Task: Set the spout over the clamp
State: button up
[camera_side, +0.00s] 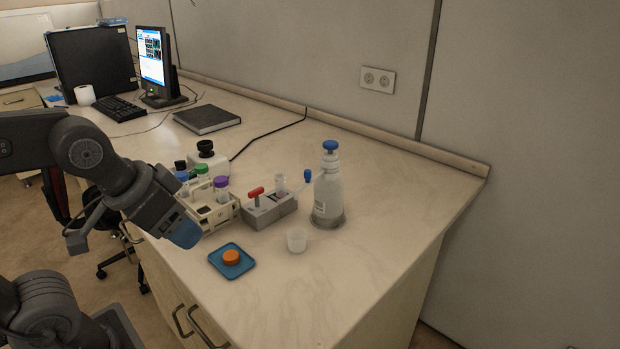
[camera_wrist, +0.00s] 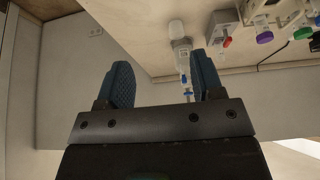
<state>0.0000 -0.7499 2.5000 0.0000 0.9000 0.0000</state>
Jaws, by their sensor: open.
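A white dispenser bottle (camera_side: 328,195) with a blue top knob stands upright on the bench in the side view. Its spout (camera_side: 307,175), with a blue tip, points left and shows between the bottle and a clear vial (camera_side: 280,183). The vial stands upright at the grey clamp block (camera_side: 270,210), which has a red handle. The spout tip appears right of the vial; its depth is unclear. My gripper (camera_side: 186,233) is open and empty, left of the clamp and well apart from the bottle. The wrist view shows both fingers (camera_wrist: 160,62), the bottle (camera_wrist: 180,50) and the red handle (camera_wrist: 227,42).
A white rack (camera_side: 212,215) with capped tubes stands left of the clamp. A black notebook (camera_side: 207,119) lies behind. The bench's right front is clear.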

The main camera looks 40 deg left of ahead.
jog(key=shift+c, duration=0.6)
jog(key=shift+g, duration=0.6)
jog(key=w+r, duration=0.6)
jog(key=w, duration=0.1)
jog(key=shift+w+a+r, duration=0.1)
jog(key=shift+a+r, duration=0.1)
jog(key=shift+a, duration=0.05)
jog(key=shift+c, duration=1.1)
jog(key=w+r+g, duration=0.2)
jog(key=w+r, duration=0.2)
jog(key=w, duration=0.5)
jog(key=g, duration=0.2)
send_over(308, 171)
notch_tip(308, 171, down, 2)
jog(key=f, duration=0.1)
notch_tip(308, 171, down, 13)
jog(key=shift+w+a+r, duration=0.1)
jog(key=shift+r, duration=0.05)
